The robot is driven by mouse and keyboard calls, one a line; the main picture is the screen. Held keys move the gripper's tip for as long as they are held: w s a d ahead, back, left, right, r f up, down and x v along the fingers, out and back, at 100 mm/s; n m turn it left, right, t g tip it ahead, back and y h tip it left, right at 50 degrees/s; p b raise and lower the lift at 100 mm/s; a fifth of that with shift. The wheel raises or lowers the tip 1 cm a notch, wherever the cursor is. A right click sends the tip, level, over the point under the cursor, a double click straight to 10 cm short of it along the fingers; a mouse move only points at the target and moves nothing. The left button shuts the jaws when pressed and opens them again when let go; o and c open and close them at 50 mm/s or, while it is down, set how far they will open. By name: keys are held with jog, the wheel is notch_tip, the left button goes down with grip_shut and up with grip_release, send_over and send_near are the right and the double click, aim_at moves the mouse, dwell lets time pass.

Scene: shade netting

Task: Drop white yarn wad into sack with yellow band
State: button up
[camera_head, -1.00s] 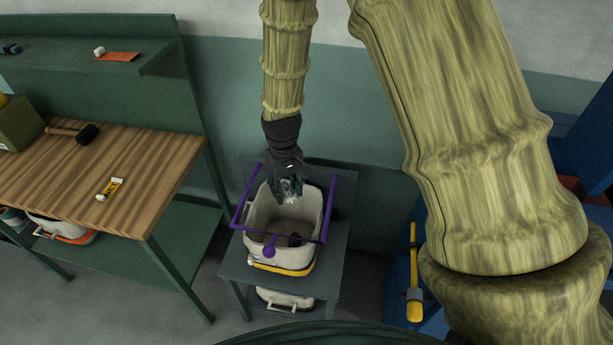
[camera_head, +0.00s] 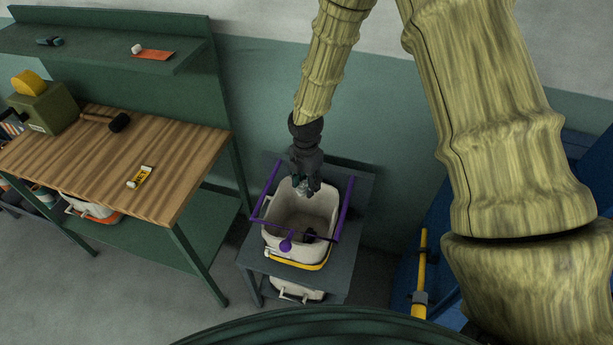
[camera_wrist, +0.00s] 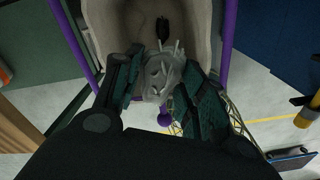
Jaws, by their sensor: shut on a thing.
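The white sack with the yellow band (camera_head: 283,253) stands on a small grey-green table, its mouth open upward. My gripper (camera_head: 303,188) points down at the far side of the sack's mouth. It is shut on the white yarn wad (camera_wrist: 163,75), a pale, stringy clump that shows between the fingers in the wrist view. In the wrist view the sack's inside (camera_wrist: 200,30) lies beyond the wad. A dark object (camera_wrist: 162,28) lies inside the sack. In the head view the wad is mostly hidden by the fingers.
A purple frame with a ball (camera_head: 285,246) surrounds the sack's mouth. Another white container (camera_head: 298,289) sits on the shelf below. A wooden workbench (camera_head: 100,165) at left holds a mallet (camera_head: 118,122) and a yellow-labelled item (camera_head: 140,177). A yellow-handled tool (camera_head: 421,265) is at right.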

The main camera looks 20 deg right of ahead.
jog(key=n, duration=0.2)
jog(key=w+n+p, duration=0.1)
jog(key=n, duration=0.1)
jog(key=shift+d+f+n, duration=0.15)
jog(key=shift+d+n, duration=0.05)
jog(key=shift+n, duration=0.2)
jog(key=shift+w+f+n, duration=0.1)
jog(key=shift+f+n, duration=0.1)
jog(key=shift+n, duration=0.6)
notch_tip(320, 180, down, 6)
jog(key=b, duration=0.4)
jog(key=shift+b, duration=0.35)
jog(key=shift+r, duration=0.1)
jog(key=o, duration=0.8)
notch_tip(320, 180, up, 12)
jog(key=shift+d+f, duration=0.1)
